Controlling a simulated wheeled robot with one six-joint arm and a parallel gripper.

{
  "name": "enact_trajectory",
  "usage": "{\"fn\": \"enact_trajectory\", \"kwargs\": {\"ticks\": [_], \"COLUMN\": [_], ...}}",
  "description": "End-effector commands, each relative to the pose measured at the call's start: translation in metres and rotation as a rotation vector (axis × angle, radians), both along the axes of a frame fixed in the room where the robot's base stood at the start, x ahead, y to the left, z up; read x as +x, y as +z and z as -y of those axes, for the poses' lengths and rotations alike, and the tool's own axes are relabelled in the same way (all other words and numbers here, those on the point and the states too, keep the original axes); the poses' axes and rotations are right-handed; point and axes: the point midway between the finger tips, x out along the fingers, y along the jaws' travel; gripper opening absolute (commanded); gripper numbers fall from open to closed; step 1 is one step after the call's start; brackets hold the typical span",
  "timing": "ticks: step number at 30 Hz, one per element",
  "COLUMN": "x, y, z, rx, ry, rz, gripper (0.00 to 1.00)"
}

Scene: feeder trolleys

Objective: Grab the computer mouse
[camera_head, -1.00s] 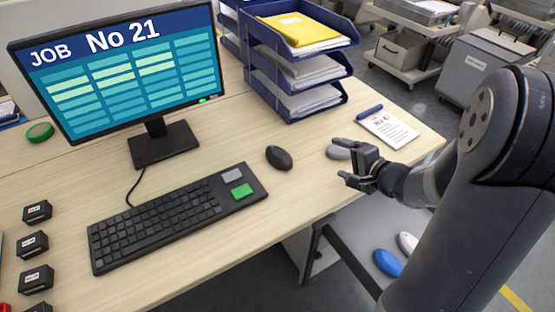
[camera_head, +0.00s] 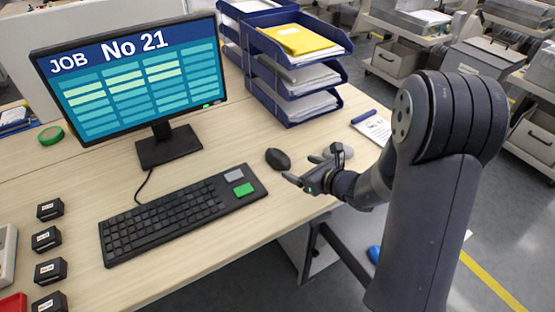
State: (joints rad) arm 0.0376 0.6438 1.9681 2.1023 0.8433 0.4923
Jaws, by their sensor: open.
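A black computer mouse (camera_head: 278,159) lies on the desk, right of the keyboard.
A black keyboard (camera_head: 180,215) lies left of the mouse, with a monitor (camera_head: 135,75) behind it. Blue paper trays (camera_head: 290,115) stand at the back. A clipboard (camera_head: 375,128) lies on the right. Several small black boxes (camera_head: 50,209) stand at the left.

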Motion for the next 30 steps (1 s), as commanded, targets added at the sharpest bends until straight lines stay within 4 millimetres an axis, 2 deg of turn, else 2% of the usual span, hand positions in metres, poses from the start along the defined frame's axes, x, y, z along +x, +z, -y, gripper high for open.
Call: {"fn": "enact_trajectory", "kwargs": {"ticks": [6, 14, 21, 30], "x": [0.024, 0.039, 0.065, 0.072], "y": [-0.014, -0.021, -0.032, -0.035], "z": [-0.023, -0.036, -0.057, -0.062], "rx": [0.001, 0.0, -0.001, -0.001], "ry": [0.002, 0.002, 0.004, 0.0], "rz": [-0.002, -0.001, 0.0, 0.001], "gripper": [0.79, 0.79, 0.79, 0.79]}}
